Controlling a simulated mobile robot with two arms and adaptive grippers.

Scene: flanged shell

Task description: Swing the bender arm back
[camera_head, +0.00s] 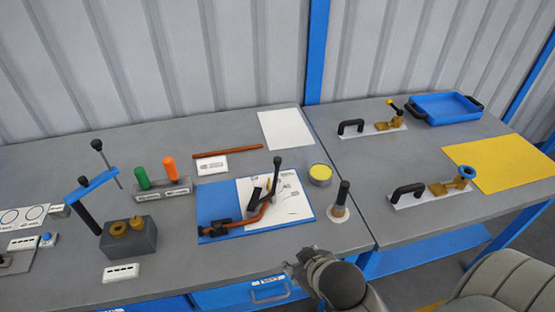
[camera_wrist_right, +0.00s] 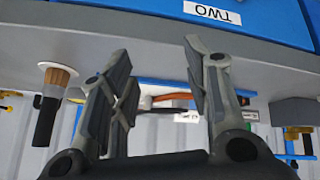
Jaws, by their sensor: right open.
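An orange-red bar with black handles lies over a blue board (camera_head: 213,210) in the head view. A white printed sheet (camera_head: 293,200) lies on the board. My right gripper (camera_head: 297,266) is at the table's front edge, nearer than the board and apart from it. In the right wrist view its two fingers (camera_wrist_right: 160,85) are spread with nothing between them. My left gripper is not in view.
A brush (camera_head: 339,205) stands on a round white base right of the board. A yellow-topped tin (camera_head: 320,175) is behind it. Left are a green-and-orange-handled rack (camera_head: 163,188) and a grey block fixture (camera_head: 128,238) with a blue lever. Blue drawers (camera_head: 240,295) lie below the edge.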

